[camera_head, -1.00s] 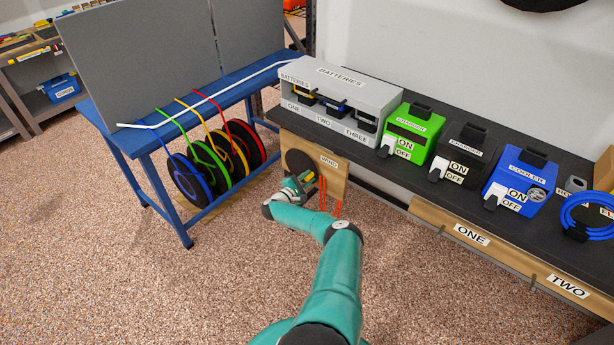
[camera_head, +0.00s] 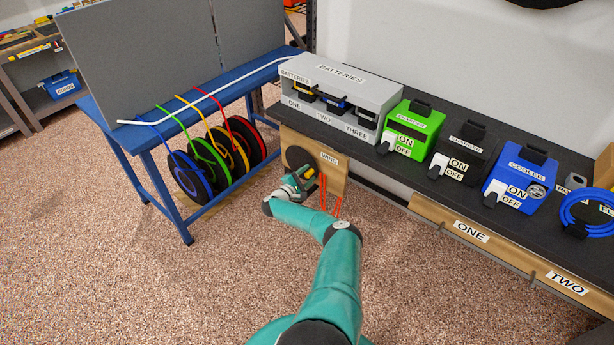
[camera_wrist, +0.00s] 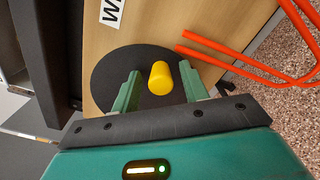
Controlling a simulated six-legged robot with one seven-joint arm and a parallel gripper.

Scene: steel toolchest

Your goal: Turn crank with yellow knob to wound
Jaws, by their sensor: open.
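The crank is a round black disc on a wooden panel labelled WIND. In the wrist view its yellow knob (camera_wrist: 160,78) stands out from the black disc (camera_wrist: 112,72). My gripper (camera_wrist: 160,86) is open, with one green finger on each side of the knob. The knob lies between the fingers, nearer the right one, and I cannot tell whether either touches it. In the head view the disc (camera_head: 298,158) is partly hidden behind my gripper (camera_head: 308,178), and the knob is hard to make out there.
Orange-red prongs (camera_wrist: 250,65) stick out beside the disc, close to the right finger. The black-topped bench (camera_head: 400,175) carries a grey battery box (camera_head: 340,92) and green, black and blue units. A blue table (camera_head: 165,130) with coloured reels stands at left. Open carpet lies in front.

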